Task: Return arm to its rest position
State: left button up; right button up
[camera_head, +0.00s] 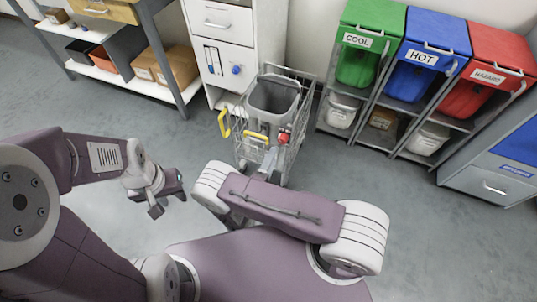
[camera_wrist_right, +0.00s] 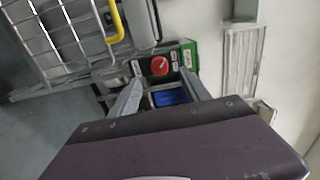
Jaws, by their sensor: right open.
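My left gripper (camera_head: 168,198) hangs over bare floor in the left half of the head view, its two fingers apart with nothing seen between them. My right arm (camera_head: 285,205) is folded across the middle of the head view, in front of the wire cart (camera_head: 297,150). The right gripper (camera_wrist_right: 160,78) shows in the wrist view with its two fingers apart and no object held. In the head view my arm mostly hides this gripper.
The cart holds a grey bin (camera_head: 272,98) and has yellow handles. Green (camera_head: 358,66), blue (camera_head: 411,80) and red (camera_head: 466,98) bins stand on a rack at right. A white cabinet (camera_head: 236,55) and a workbench (camera_head: 165,50) stand behind. Floor at left is clear.

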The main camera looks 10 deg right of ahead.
pick_arm(q)
jog(key=shift+s+a, duration=0.2)
jog(key=shift+a, duration=0.1)
pick_arm(e)
jog(key=shift+s+a, duration=0.2)
jog(key=shift+s, duration=0.15)
